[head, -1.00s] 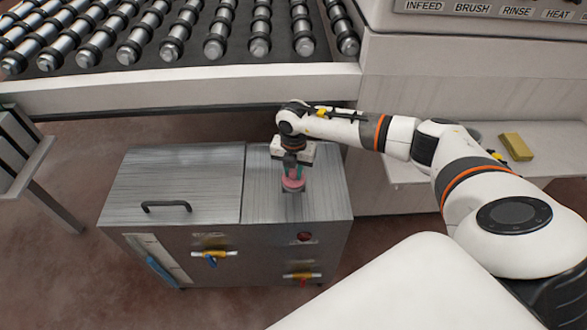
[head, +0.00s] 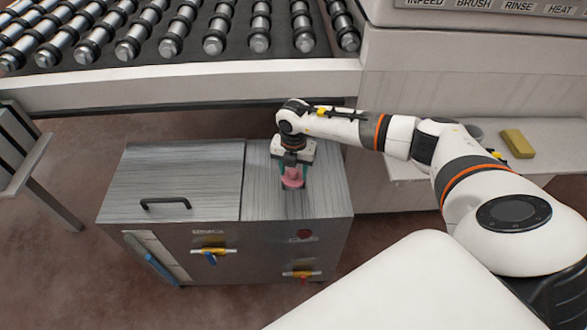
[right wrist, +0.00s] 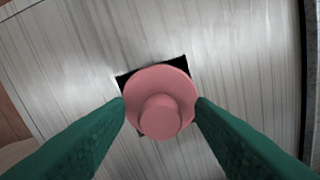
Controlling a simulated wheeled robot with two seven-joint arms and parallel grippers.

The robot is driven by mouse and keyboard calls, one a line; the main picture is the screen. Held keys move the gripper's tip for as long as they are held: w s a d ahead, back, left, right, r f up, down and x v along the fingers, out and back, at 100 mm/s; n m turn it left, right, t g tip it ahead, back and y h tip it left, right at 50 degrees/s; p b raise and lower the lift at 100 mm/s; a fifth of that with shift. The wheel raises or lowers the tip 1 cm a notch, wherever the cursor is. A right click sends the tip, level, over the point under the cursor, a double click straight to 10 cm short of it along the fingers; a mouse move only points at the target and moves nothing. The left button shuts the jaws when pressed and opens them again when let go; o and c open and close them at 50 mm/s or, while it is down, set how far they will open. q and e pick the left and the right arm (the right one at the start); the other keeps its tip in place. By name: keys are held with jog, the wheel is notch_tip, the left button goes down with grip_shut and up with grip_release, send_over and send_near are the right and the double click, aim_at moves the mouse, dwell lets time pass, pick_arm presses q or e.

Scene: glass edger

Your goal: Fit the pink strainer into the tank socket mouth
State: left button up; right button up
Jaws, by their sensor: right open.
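The pink strainer (head: 292,180) sits at the dark square socket mouth in the tank top. In the right wrist view the strainer (right wrist: 159,103) shows from above, its round flange covering most of the socket mouth (right wrist: 178,66); dark corners of the opening show around the flange. Whether the flange lies fully flat on the rim I cannot tell. My right gripper (head: 292,170) is open above the strainer. Its green fingers stand on either side of the strainer in the right wrist view (right wrist: 160,110), with the knob between them. My left gripper is not in view.
The steel tank (head: 180,180) has a black handle (head: 165,203) on its left lid and valves on its front. A roller conveyor (head: 190,70) runs behind it. A shelf at right holds a yellow block (head: 517,143). A grey rack stands at left.

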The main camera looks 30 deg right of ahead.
notch_tip(320, 180, up, 12)
dwell(0.4)
jog(key=shift+a+f, duration=0.1)
dwell(0.3)
